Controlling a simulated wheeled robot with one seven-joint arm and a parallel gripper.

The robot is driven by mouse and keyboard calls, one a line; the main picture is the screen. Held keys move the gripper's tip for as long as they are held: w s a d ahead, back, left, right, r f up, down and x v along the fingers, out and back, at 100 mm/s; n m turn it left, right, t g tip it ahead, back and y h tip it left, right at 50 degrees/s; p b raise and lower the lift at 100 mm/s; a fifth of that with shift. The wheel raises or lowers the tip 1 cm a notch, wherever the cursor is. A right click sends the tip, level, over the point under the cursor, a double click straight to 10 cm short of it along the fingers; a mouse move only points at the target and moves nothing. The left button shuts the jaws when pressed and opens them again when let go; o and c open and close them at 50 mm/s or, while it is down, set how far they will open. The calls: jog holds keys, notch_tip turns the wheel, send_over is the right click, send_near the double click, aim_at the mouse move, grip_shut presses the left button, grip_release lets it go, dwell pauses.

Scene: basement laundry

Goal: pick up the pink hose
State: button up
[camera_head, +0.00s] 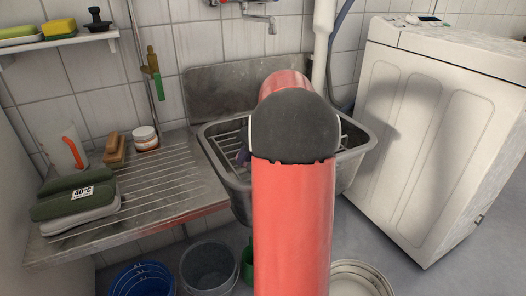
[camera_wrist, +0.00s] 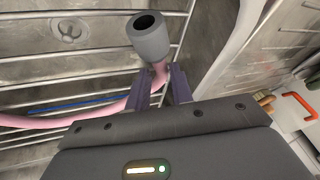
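The pink hose (camera_wrist: 88,115) shows in the wrist view. It runs in from the left edge, passes behind a fingertip, and ends at the top in a grey cylindrical nozzle (camera_wrist: 150,38) with a dark opening. My gripper (camera_wrist: 163,82) has its two fingers on either side of the hose just below the nozzle, with a narrow gap filled by the hose; it looks shut on it. In the head view my red arm covers the middle of the sink (camera_head: 355,165) and hides the hose and most of the gripper.
A wire rack (camera_wrist: 70,60) lies beneath the hose, with a blue strip (camera_wrist: 75,104). A washing machine (camera_head: 440,130) stands right; buckets (camera_head: 210,268) stand below.

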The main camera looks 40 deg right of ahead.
jog(key=shift+w+a+f, duration=0.15)
jog(key=shift+w+f, duration=0.1)
jog(key=shift+f, duration=0.3)
grip_shut()
jog(key=shift+r, duration=0.1)
